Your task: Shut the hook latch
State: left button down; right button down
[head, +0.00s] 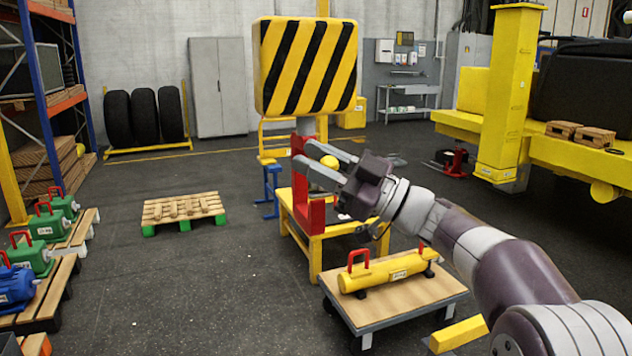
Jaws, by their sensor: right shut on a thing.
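A red hook (301,196) hangs under a big yellow-and-black striped block (306,66). My right gripper (302,152) reaches in from the right, its two fingers pointing left at the upper part of the hook. The fingers are a small gap apart and closed on a part there, which I take to be the hook latch; the fingers hide most of it. A small yellow rounded piece (330,161) shows between the fingers near the palm. How far the latch stands open I cannot tell. My left gripper is out of view.
A yellow stand (316,250) is below the hook. A cart (395,303) with a yellow cylinder (388,272) stands in front of it, below my right arm. A pallet (184,208) lies left. A yellow crane structure (508,90) stands right. The floor at centre left is clear.

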jog(key=shift+f+n+b, duration=0.25)
jog(key=shift+n+b, duration=0.25)
jog(key=c, duration=0.9)
grip_release()
jog(key=shift+d, duration=0.1)
jog(key=shift+d+f, duration=0.15)
jog(key=shift+d, duration=0.05)
jog(key=b+v, duration=0.4)
jog(key=v, duration=0.8)
jog(key=shift+f, duration=0.2)
jog(key=shift+w, duration=0.1)
